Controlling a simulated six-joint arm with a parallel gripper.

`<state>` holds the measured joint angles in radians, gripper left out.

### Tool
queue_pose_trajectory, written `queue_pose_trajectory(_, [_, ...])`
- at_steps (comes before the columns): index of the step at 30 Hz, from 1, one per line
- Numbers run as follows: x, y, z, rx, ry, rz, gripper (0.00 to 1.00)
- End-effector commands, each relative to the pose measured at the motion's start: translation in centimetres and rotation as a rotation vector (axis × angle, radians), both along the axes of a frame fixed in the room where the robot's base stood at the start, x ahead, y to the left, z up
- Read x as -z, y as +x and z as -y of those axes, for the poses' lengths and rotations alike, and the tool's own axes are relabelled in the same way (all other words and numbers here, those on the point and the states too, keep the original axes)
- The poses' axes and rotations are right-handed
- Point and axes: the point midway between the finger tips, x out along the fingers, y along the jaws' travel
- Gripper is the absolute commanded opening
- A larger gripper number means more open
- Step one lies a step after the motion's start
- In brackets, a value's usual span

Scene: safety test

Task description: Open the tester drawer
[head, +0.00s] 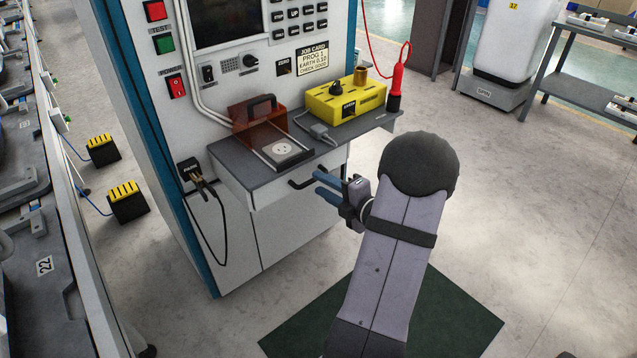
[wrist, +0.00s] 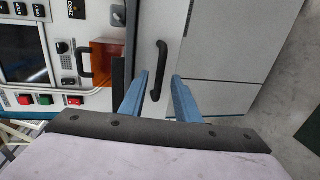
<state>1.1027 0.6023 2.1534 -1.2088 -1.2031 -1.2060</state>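The tester (head: 229,80) is a tall white cabinet with a blue edge and a grey shelf. Its drawer (head: 268,192) is a white front just under the shelf and looks closed. A black bar handle (head: 303,180) sits on the drawer front. The handle also shows in the wrist view (wrist: 161,68), upright in the picture. My gripper (head: 317,182) has two blue fingers, spread apart and pointing at the handle. In the wrist view the fingers (wrist: 160,75) lie to either side of the handle's lower part. I cannot tell how far the fingertips are from the drawer front.
On the shelf (head: 235,172) are a clear orange cover (head: 258,122), a socket plate (head: 283,149) and a yellow box (head: 345,98). A red probe (head: 397,80) stands at its right end. A black cable (head: 208,225) hangs at the left front.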

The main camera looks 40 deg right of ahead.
Motion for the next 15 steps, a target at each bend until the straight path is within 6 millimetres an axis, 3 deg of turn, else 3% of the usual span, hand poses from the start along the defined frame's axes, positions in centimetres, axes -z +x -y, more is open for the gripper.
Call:
queue_pose_trajectory(6, [0.4,1.9,0.0,-0.001,0.000,-0.001,0.29])
queue_pose_trajectory(15, [0.5,2.3,0.0,0.001,0.000,0.000,0.29])
